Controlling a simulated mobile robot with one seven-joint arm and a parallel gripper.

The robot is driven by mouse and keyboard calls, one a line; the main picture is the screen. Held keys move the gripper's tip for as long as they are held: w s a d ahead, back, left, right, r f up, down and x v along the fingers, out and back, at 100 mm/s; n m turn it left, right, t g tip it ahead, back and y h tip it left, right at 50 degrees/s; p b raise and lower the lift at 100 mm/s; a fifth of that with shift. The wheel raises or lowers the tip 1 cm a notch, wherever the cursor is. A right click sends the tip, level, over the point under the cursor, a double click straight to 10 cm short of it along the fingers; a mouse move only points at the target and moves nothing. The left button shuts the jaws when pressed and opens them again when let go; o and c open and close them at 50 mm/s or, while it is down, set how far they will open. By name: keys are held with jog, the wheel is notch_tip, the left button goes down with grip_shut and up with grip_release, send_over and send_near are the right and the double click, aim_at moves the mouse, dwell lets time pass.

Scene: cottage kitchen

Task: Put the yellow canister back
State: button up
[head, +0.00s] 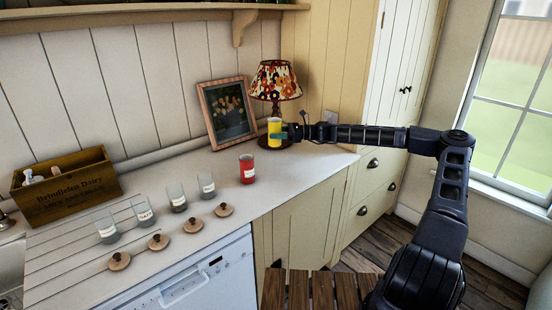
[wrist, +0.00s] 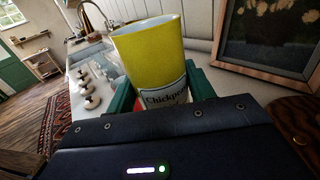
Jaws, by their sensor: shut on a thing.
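The yellow canister (head: 274,128) is held by my gripper (head: 289,133) in front of the lamp, near the right end of the counter (head: 215,165). In the wrist view the yellow canister (wrist: 152,58) is upright or slightly tilted, open at the top, with a label reading "Chickpeas" in part. The green fingers of my gripper (wrist: 160,98) are shut on it from both sides. Whether its base touches the counter is hidden. A red canister (head: 247,169) stands apart on the counter, left of and nearer than the yellow one.
Several labelled glass jars (head: 206,186) and wooden lids (head: 224,210) stand in rows to the left. A patterned lamp (head: 274,82) and a framed picture (head: 228,112) stand behind the gripper. A wooden crate (head: 66,187) is far left. The counter right of the red canister looks clear.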

notch_tip(320, 180, down, 12)
jog(key=shift+r, duration=0.2)
dwell(0.4)
jog(key=o, duration=1.1)
jog(key=shift+f, duration=0.1)
jog(key=shift+d, duration=0.15)
jog(key=d, duration=0.4)
jog(key=w+d, duration=0.1)
jog(key=d, duration=0.6)
jog(key=shift+w+d, duration=0.25)
jog(key=shift+d, duration=0.05)
jog(key=shift+s+a, duration=0.1)
